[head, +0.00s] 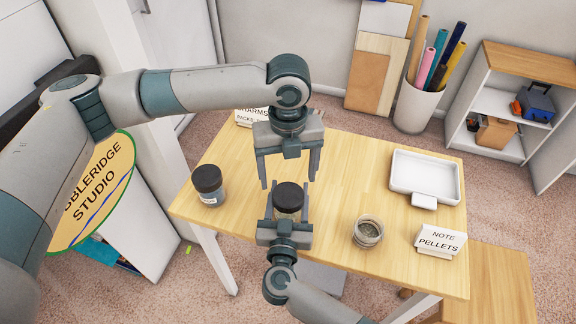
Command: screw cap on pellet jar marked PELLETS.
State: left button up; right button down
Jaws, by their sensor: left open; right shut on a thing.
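A dark-capped jar (287,198) stands at the middle of the near table edge, its pale body mostly hidden by my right gripper. My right gripper (287,212) is shut on this jar from the near side. My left gripper (289,182) is open and empty, fingers pointing down over the dark cap; I cannot tell whether they touch it. An open glass jar (368,232) with grey-green contents stands uncapped to the right, beside a card reading NOTE PELLETS (440,242). Any label on the held jar is hidden.
Another dark-capped jar (208,184) with a white label stands at the table's left. A white tray (424,172) lies at the right, and a partly hidden card (250,116) stands at the back. The wooden table (345,165) is clear between the grippers and tray.

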pick_arm(q)
jog(key=n, duration=0.4)
jog(key=shift+r+n, duration=0.15)
jog(key=shift+n, duration=0.15)
jog(key=n, duration=0.4)
jog(key=shift+r+n, duration=0.15)
jog(key=shift+n, duration=0.15)
jog(key=n, duration=0.4)
jog(key=shift+r, duration=0.15)
jog(key=n, duration=0.4)
jog(key=shift+r+n, duration=0.15)
jog(key=shift+n, duration=0.25)
jog(key=n, duration=0.4)
jog(key=shift+r, duration=0.15)
jog(key=n, duration=0.4)
jog(key=shift+r+n, duration=0.1)
jog(key=shift+n, duration=0.3)
jog(key=n, duration=0.4)
jog(key=shift+r, duration=0.15)
jog(key=n, duration=0.4)
jog(key=shift+r, duration=0.1)
